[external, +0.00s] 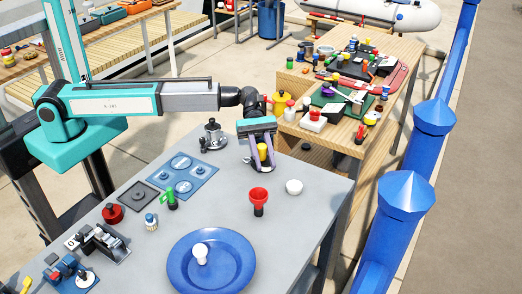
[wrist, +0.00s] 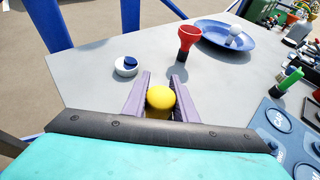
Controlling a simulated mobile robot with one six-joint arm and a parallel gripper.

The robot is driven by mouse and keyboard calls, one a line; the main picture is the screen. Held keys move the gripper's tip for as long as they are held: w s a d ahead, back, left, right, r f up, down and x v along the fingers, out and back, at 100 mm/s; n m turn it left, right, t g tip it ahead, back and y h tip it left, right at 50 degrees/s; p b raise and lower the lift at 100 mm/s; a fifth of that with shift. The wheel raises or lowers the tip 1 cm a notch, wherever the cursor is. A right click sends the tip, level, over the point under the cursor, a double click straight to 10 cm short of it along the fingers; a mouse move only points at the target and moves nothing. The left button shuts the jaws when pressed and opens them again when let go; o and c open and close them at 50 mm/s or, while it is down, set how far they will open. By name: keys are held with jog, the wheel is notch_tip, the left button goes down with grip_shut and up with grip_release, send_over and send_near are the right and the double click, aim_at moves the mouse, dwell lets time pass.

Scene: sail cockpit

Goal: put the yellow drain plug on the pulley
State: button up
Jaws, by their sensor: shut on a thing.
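The yellow drain plug (external: 262,150) is held between the purple fingers of my gripper (external: 261,164), over the far right part of the grey table. In the wrist view the plug's round yellow top (wrist: 160,98) shows between the fingers; its lower part is hidden. My gripper (wrist: 160,80) is shut on it. I cannot tell for sure which thing is the pulley. A small white round piece (external: 293,187) lies right of the gripper, apart from it; in the wrist view it has a dark blue centre (wrist: 130,65).
A red funnel-shaped piece (external: 258,200) stands close in front of the gripper. A silver winch-like piece (external: 212,136) stands left of it, near a blue panel (external: 183,176). A blue plate (external: 187,275) holds a white knob (external: 200,253). The table's right edge is bare.

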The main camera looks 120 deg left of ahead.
jog(key=shift+f, duration=0.1)
jog(key=o, duration=1)
jog(key=shift+s, duration=0.1)
jog(key=b+v, duration=0.1)
jog(key=v, duration=1.1)
